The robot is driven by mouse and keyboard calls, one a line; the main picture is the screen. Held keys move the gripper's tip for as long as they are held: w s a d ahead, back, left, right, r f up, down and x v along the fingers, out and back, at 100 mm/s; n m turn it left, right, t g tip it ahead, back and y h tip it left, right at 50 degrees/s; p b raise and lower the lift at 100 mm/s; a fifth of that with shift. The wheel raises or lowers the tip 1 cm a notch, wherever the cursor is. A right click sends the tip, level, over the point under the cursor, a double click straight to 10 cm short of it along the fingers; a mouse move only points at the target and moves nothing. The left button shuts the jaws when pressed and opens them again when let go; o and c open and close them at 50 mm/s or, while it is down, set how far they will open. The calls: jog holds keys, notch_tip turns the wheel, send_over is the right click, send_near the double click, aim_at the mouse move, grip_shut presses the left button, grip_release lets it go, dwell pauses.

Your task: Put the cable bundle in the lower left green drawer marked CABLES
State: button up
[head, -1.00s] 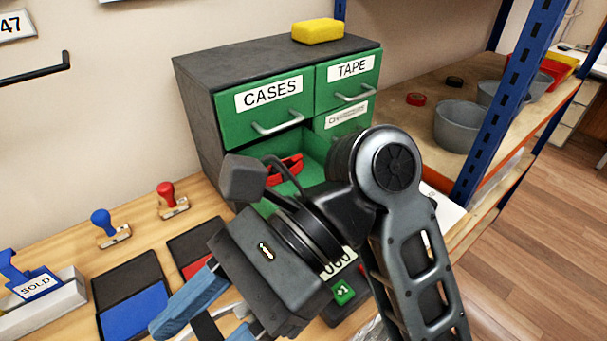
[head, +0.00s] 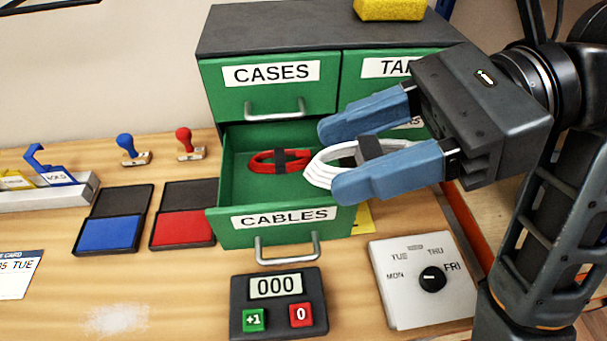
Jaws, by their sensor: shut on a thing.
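The lower left green drawer marked CABLES (head: 230,233) is pulled open in the head view. A red cable bundle with a dark band (head: 262,162) lies inside it towards the back. My gripper (head: 335,160) comes in from the right with its blue fingers shut on a white cable bundle (head: 322,170). The white bundle has a dark band between the fingers. It is held over the right part of the open drawer. The fingers hide part of the bundle and the drawer's right side. I cannot tell how high above the drawer floor it is.
Above the open drawer is the shut drawer marked CASES (head: 225,95). A counter (head: 278,300) and a dial box (head: 410,300) stand in front. Ink pads (head: 108,235) and stamps (head: 128,150) are on the left. A yellow sponge (head: 390,9) lies on top of the cabinet.

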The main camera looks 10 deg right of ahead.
jog(key=shift+w+f, duration=0.2)
jog(key=shift+w, duration=0.1)
jog(key=shift+w+a+f+b, duration=0.2)
jog(key=shift+w+a+f, duration=1.1)
jog(key=shift+f, duration=0.45)
jog(key=shift+w+a+f+b, duration=0.2)
jog(key=shift+w+a+f, duration=0.85)
jog(key=shift+w+f, duration=0.6)
jog(key=shift+w+a+f+b, duration=0.2)
jog(key=shift+w+a+f, duration=1.05)
jog(key=shift+f, duration=0.6)
jog(key=shift+d+f+p, duration=0.1)
jog(key=shift+f+p, duration=0.15)
jog(key=shift+p, duration=0.15)
jog(key=shift+f, duration=0.3)
jog(key=o, duration=0.7)
jog(key=shift+o, duration=0.2)
